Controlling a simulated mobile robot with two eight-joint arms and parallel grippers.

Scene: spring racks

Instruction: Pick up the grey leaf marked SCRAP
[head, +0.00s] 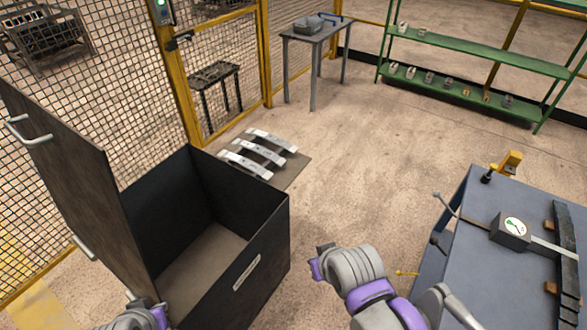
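Three curved grey leaves lie side by side on a flat brown-grey mat (296,166) on the floor, behind the dark bin: a near leaf (246,165), a middle leaf (260,152) and a far leaf (273,140). They carry small dark marks, too small to read, so I cannot tell which says SCRAP. Parts of my two arms show at the bottom edge, the left one by the bin's front left and the right one between bin and blue table. Neither gripper's fingers are in view. No leaf is held in view.
A dark open bin (262,262) with its lid raised stands at front left, its visible floor empty. A blue table (470,275) with a dial gauge (514,228) is at right. A grey table (315,35) and green shelves (470,48) stand behind. The middle floor is clear.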

